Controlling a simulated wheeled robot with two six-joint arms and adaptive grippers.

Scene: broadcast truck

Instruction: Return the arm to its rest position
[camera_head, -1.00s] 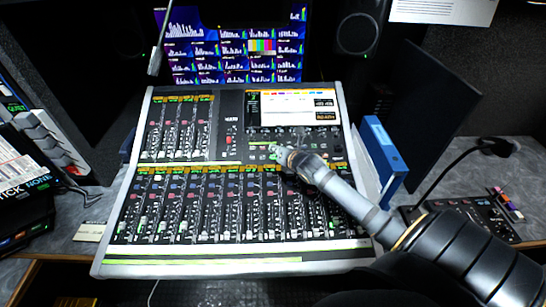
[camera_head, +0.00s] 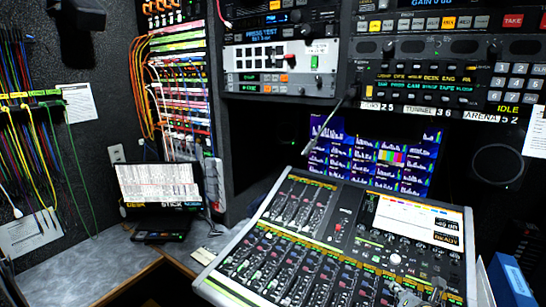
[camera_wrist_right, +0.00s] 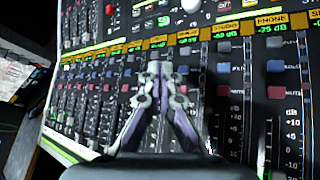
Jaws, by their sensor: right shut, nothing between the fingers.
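My right gripper (camera_wrist_right: 160,72) shows in the right wrist view with its two fingers together and nothing between them. It is over the fader rows of the mixing console (camera_wrist_right: 235,60); I cannot tell whether the tips touch it. In the head view only a small pale part of the right gripper (camera_head: 408,294) shows at the bottom edge, over the lower part of the console (camera_head: 285,262). The rest of the right arm is out of that frame. My left arm and gripper are not in view.
A gooseneck microphone (camera_head: 322,135) rises behind the console. A screen of meters (camera_head: 378,160) stands at the back. A blue binder (camera_head: 512,280) is at the right. A tablet-like display (camera_head: 160,185) stands on the left desk, with bare grey desktop (camera_head: 75,265) beside it.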

